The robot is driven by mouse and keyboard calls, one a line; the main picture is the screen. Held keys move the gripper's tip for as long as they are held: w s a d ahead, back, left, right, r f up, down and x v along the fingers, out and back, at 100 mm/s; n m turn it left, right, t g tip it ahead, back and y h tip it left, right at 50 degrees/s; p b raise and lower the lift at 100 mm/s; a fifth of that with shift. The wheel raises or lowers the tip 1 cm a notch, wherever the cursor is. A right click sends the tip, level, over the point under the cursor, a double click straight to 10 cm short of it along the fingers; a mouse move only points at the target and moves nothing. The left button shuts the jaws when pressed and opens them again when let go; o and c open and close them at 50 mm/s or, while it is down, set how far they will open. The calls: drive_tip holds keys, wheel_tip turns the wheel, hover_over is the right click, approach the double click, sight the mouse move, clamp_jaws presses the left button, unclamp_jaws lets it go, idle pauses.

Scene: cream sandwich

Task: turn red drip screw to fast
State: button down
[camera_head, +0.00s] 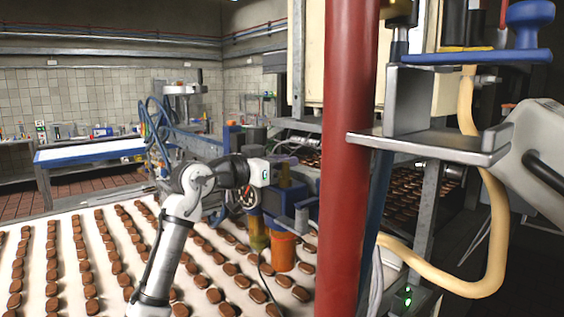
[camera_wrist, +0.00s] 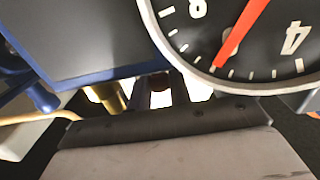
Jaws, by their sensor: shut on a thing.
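My gripper (camera_head: 278,172) is at the end of my arm, against the blue and orange machine (camera_head: 283,206) over the conveyor. In the wrist view the hand's dark edge fills the lower part, and my gripper (camera_wrist: 160,92) is shut just beyond it. A small dark reddish piece, which looks like the red drip screw (camera_wrist: 160,98), shows between the fingers; most of it is hidden. In the head view I cannot make out the screw. A round dark gauge (camera_wrist: 275,55) with white marks and a red needle (camera_wrist: 240,34) is close at the upper right of the wrist view.
A blue-edged grey panel (camera_wrist: 75,35) is close at the upper left of the wrist view. The white conveyor (camera_head: 65,292) carries rows of brown biscuits. A thick red post (camera_head: 346,130) stands right of the machine. A grey metal bracket (camera_head: 435,147) is nearer at the right.

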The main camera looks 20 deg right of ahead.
drive_tip(key=shift+f+n+t+b, duration=0.1)
drive_tip(key=shift+n+t+b, duration=0.3)
drive_tip(key=shift+t, duration=0.2)
drive_tip(key=shift+n+t+y, duration=0.4)
drive_tip(key=shift+t+y, duration=0.1)
drive_tip(key=shift+t, duration=0.1)
drive_tip(key=c, duration=1.6)
unclamp_jaws()
drive_tip(key=b+v, duration=0.5)
drive_tip(key=v, duration=0.9)
drive_tip(key=shift+b, duration=0.35)
